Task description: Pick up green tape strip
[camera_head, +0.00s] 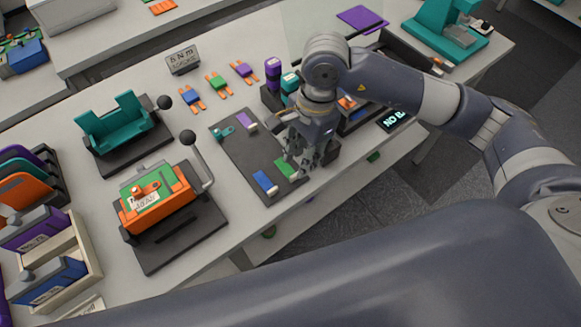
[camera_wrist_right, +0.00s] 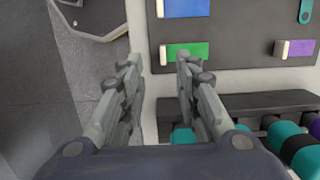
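The green tape strip (camera_head: 285,168) lies on a dark grey mat (camera_head: 240,158) near its front right edge; it also shows in the right wrist view (camera_wrist_right: 187,50). My right gripper (camera_head: 301,168) is just right of the strip, pointing down above the mat's edge. In the right wrist view its two fingers (camera_wrist_right: 158,65) stand apart with nothing between them. The strip's white end lies just beyond the gap, and the right fingertip overlaps the strip's near side in the picture. My left gripper is not in view.
Blue (camera_head: 265,183), purple (camera_head: 247,121) and teal (camera_head: 223,132) strips share the mat. A rack of dark, teal and purple rolls (camera_wrist_right: 290,145) is close to the right finger in the wrist view. A lever press with an orange block (camera_head: 158,200) stands left. The table edge is near.

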